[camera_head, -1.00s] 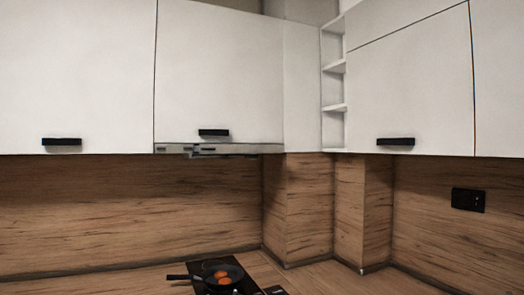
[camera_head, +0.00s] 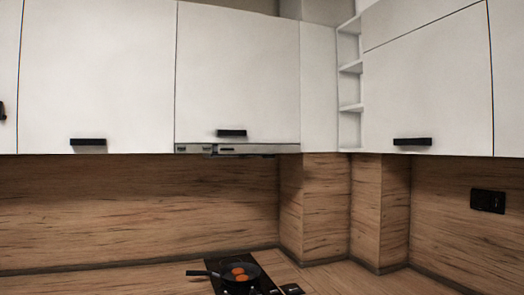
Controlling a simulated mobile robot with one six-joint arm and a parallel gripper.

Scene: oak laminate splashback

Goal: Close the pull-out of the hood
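The hood (camera_head: 240,149) is a thin grey metal strip under a white wall cabinet (camera_head: 238,70) with a black handle (camera_head: 231,133). The hood's front strip runs along the cabinet's bottom edge, with small dark controls at its left part. A darker piece shows just below the strip. From this angle I cannot tell how far the pull-out stands forward. My gripper is not in view.
Below the hood, a black pan (camera_head: 238,273) with orange food sits on a dark cooktop (camera_head: 215,262). White cabinets (camera_head: 95,75) flank the hood, with open corner shelves (camera_head: 350,85) at right. A black socket (camera_head: 488,200) is on the wood splashback (camera_head: 130,210).

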